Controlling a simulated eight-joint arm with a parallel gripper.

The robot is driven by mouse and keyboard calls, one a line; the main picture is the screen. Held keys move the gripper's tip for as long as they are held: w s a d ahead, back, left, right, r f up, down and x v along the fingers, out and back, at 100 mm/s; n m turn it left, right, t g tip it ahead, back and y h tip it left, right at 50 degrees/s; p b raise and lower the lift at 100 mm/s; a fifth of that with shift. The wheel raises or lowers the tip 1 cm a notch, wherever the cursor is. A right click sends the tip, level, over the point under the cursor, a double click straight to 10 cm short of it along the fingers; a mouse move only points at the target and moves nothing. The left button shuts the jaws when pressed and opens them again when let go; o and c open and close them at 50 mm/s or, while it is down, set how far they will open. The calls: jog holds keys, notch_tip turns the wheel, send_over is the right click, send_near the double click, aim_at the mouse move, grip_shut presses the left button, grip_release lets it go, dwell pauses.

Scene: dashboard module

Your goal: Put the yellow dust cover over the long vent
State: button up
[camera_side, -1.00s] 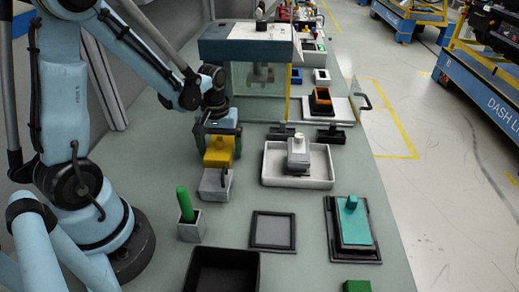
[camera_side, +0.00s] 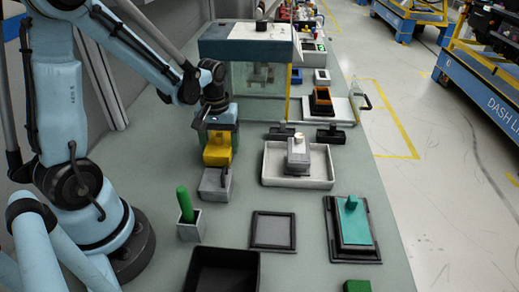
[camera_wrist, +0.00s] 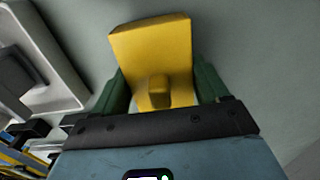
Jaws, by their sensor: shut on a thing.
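The yellow dust cover (camera_side: 217,156) is a boxy piece with a small knob, and it also shows in the wrist view (camera_wrist: 153,48). My gripper (camera_side: 219,138) is shut on it; in the wrist view the green fingers (camera_wrist: 158,92) stand on either side of the knob. In the side view the cover is just behind a grey block (camera_side: 212,186) with a dark upright part. I cannot tell whether the cover touches the bench or the block. I cannot tell which part is the long vent.
A white tray (camera_side: 267,176) holding a grey piece is to the right. A green stick in a grey holder (camera_side: 190,229), a dark-framed grey plate (camera_side: 272,231) and a black bin (camera_side: 221,274) are nearer. A teal piece (camera_side: 353,225) sits in a black frame.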

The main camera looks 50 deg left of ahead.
notch_tip(320, 180, up, 3)
jog(key=shift+f, duration=0.15)
jog(key=s+d+r, duration=0.3)
jog(key=d+r, duration=0.3)
jog(key=d, duration=0.4)
notch_tip(320, 180, up, 4)
send_over(299, 149)
jog(key=shift+f, duration=0.25)
jog(key=shift+f, duration=2.75)
jog(key=shift+f, duration=1.2)
jog(key=o, duration=1)
jog(key=shift+o, duration=0.2)
